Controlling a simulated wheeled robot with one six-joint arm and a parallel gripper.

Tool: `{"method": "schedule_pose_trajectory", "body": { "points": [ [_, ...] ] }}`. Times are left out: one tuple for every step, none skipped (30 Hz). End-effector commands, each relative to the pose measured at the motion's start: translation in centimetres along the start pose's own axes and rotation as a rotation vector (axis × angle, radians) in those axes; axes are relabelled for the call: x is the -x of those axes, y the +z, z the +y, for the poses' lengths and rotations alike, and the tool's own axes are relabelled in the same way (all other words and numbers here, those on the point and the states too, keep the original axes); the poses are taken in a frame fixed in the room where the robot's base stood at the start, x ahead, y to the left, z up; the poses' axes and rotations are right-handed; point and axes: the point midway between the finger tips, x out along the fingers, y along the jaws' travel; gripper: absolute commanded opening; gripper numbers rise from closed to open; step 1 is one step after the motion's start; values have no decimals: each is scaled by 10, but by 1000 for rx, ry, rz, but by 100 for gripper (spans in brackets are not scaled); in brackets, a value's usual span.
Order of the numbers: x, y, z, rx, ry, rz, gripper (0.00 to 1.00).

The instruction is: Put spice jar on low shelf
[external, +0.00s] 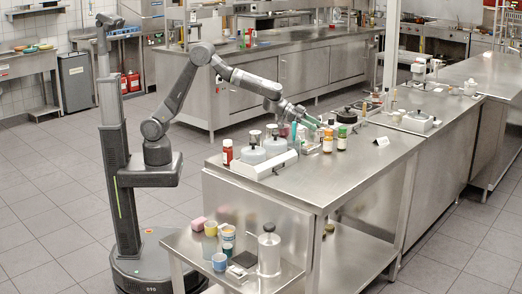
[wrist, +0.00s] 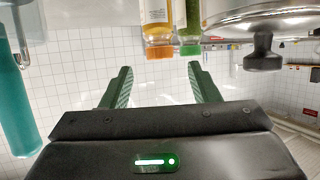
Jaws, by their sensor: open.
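Spice jars stand on the steel counter (external: 345,172). An orange-capped jar (external: 327,142) and a green-capped jar (external: 342,139) stand close together; a red jar (external: 227,152) stands at the counter's left end. The orange-capped jar (wrist: 158,25) and green-capped jar (wrist: 188,25) also show, cap down, at the top of the wrist view. My gripper (external: 313,122) is beside and above these two jars. In the wrist view my gripper (wrist: 160,72) has its green fingers spread, with nothing between them. The low shelf (external: 195,250) is below the counter's front left.
A teal bottle (wrist: 12,100) is at the wrist view's left. The counter's front right is clear.

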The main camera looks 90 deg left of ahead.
Motion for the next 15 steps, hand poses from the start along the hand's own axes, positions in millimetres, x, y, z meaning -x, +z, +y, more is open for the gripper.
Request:
{"method": "schedule_pose_trajectory", "body": {
  "points": [
    [9, 0, 0, 2, -1, 1, 55],
    [14, 0, 0, 1, 0, 1, 55],
    [20, -1, 0, 1, 0, 1, 55],
    [23, 0, 0, 1, 0, 0, 55],
    [27, 0, 0, 1, 1, 0, 55],
    [31, -1, 0, 1, 1, 1, 55],
    [33, -1, 0, 1, 1, 0, 55],
    [35, 0, 0, 1, 1, 0, 55],
    [38, 0, 0, 1, 1, -1, 59],
    [39, 0, 0, 1, 1, 0, 60],
    [40, 0, 0, 1, 1, 0, 60],
    [41, 0, 0, 1, 1, 0, 60],
    [41, 0, 0, 0, 1, 0, 60],
    [42, 0, 0, 0, 1, 0, 60],
    [42, 0, 0, 0, 1, 0, 60]
  ]
}}
